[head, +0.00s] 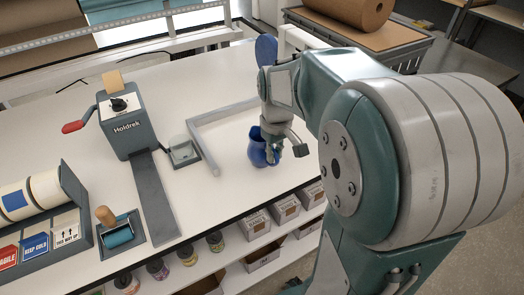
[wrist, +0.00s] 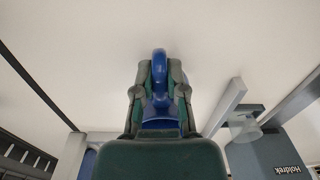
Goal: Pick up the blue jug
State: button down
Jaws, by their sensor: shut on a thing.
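The blue jug (head: 257,147) is upright on or just above the white table, near its front edge, in the head view. My gripper (head: 276,150) is at the jug's right side, shut on it. In the wrist view, the jug's blue handle (wrist: 159,72) shows between the two fingers of my gripper (wrist: 160,88), which press in from both sides. Most of the jug's body is hidden behind the gripper in the wrist view. I cannot tell whether the jug's base touches the table.
A grey L-shaped bar (head: 216,140) lies left of the jug. A Holdrek dispenser (head: 127,122) stands farther left, with a small clear-topped box (head: 183,150) beside it. Label rolls (head: 30,200) and a blue roller (head: 118,232) are at the front left. Boxes (head: 257,222) sit below the table edge.

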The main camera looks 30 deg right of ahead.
dwell(0.3)
jog(key=shift+r, duration=1.1)
jog(key=s+a+r, duration=0.2)
jog(key=s+r, duration=0.9)
jog(key=s, duration=0.2)
jog(key=shift+s, duration=0.4)
